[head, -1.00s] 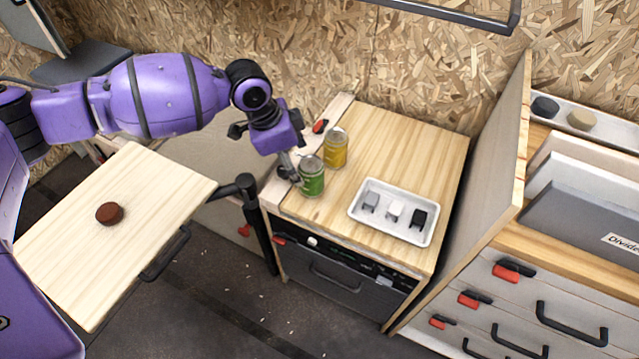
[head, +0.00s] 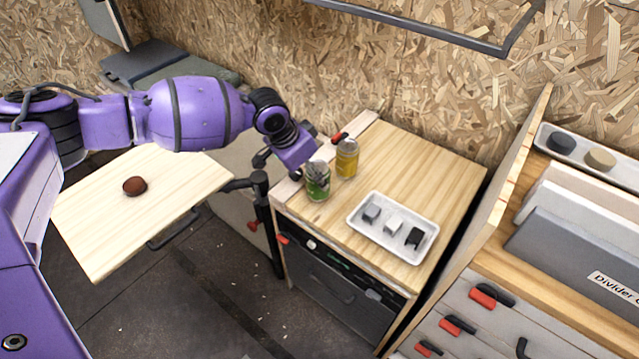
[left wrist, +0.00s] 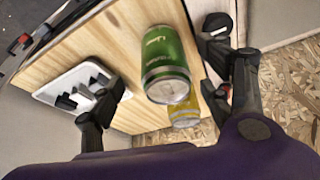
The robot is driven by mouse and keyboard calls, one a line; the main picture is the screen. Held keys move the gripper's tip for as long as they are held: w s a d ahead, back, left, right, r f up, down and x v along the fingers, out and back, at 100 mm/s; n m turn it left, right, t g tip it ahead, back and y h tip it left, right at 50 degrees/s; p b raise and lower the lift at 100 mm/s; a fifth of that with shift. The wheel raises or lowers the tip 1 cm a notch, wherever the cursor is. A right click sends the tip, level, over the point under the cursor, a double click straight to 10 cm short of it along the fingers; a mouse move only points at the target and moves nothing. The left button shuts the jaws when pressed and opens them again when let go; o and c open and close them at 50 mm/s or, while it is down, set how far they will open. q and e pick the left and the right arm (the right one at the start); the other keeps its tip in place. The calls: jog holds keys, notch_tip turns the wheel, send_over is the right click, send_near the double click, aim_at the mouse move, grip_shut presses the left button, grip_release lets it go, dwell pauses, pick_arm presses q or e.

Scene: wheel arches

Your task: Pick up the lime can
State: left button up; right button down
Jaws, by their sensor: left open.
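The green lime can (head: 318,184) stands upright at the left side of the wooden cabinet top (head: 420,160) in the head view. In the left wrist view the lime can (left wrist: 168,62) lies between the two spread fingers, with its label partly readable. My left gripper (head: 312,176) is open, reaching in from the left at the can. In the left wrist view the open left gripper (left wrist: 165,100) shows a finger on each side, with no clear contact on the can. The yellow can (head: 347,158) stands just behind and right of the lime can; it also shows in the left wrist view (left wrist: 186,114).
A white tray (head: 362,230) with several small blocks is right of the cans. A raised side panel (head: 490,215) bounds the cabinet at right. A wooden board (head: 95,220) with a brown round object (head: 134,186) is at left.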

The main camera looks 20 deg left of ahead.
aim_at(314, 192)
pick_arm(q)
jog(key=x, duration=0.7)
jog(key=shift+w+a+f+b, duration=0.15)
jog(key=shift+f+b, duration=0.1)
jog(key=shift+b, duration=0.05)
jog(key=c, duration=1.4)
jog(key=shift+r, duration=0.1)
jog(key=shift+c, duration=0.7)
jog(key=shift+r, duration=0.1)
